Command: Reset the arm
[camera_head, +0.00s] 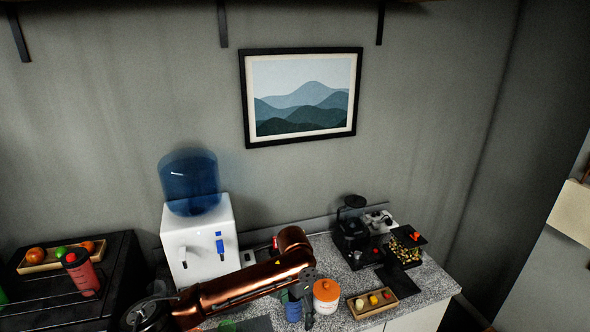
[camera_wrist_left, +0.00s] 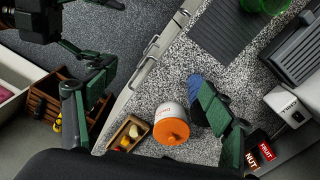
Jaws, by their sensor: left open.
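My left arm is copper-coloured and reaches over the counter from the left in the head view. Its dark left gripper (camera_head: 304,297) is above the counter's front part. In the left wrist view the two green-black fingers (camera_wrist_left: 150,112) are spread wide with nothing held between them. A white jar with an orange lid (camera_head: 326,291) stands just right of the gripper; it also shows in the wrist view (camera_wrist_left: 171,126), between the fingers but not gripped. A blue cylinder (camera_head: 293,310) is beside the jar, partly hidden by the gripper.
A wooden tray (camera_head: 357,314) with small fruit-like items lies right of the jar. A dark machine (camera_head: 352,229) stands behind. A water dispenser (camera_head: 199,250) stands left, behind my arm. The wall is behind.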

